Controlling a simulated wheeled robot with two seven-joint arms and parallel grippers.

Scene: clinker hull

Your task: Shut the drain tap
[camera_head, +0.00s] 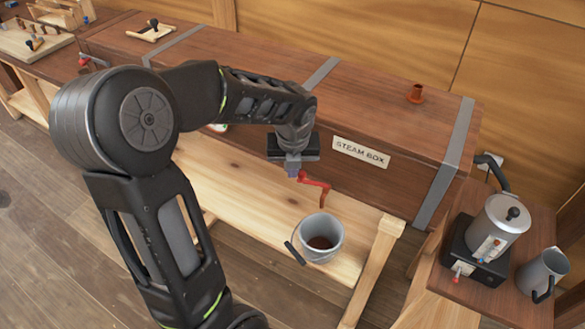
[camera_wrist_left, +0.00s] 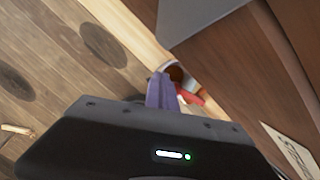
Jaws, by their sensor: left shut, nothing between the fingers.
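The drain tap (camera_head: 318,183) is red, with a handle and a short downward spout, low on the front of the steam box (camera_head: 400,140). My left gripper (camera_head: 293,170) is at the left end of the red part, its fingers closed and empty. In the left wrist view its purple fingers (camera_wrist_left: 162,92) are together, with the red tap (camera_wrist_left: 190,98) just beside them, partly hidden. I cannot tell whether they touch. A grey bucket (camera_head: 328,252) with dark liquid inside stands below the spout. My right gripper is not in view.
The bucket stands on a pale wooden bench (camera_head: 250,215) under the box. A side table (camera_head: 500,295) at the right holds a metal boiler (camera_head: 497,228) and a grey jug (camera_head: 540,272). Another bench with tools (camera_head: 35,42) is at the far left. Floor at left is clear.

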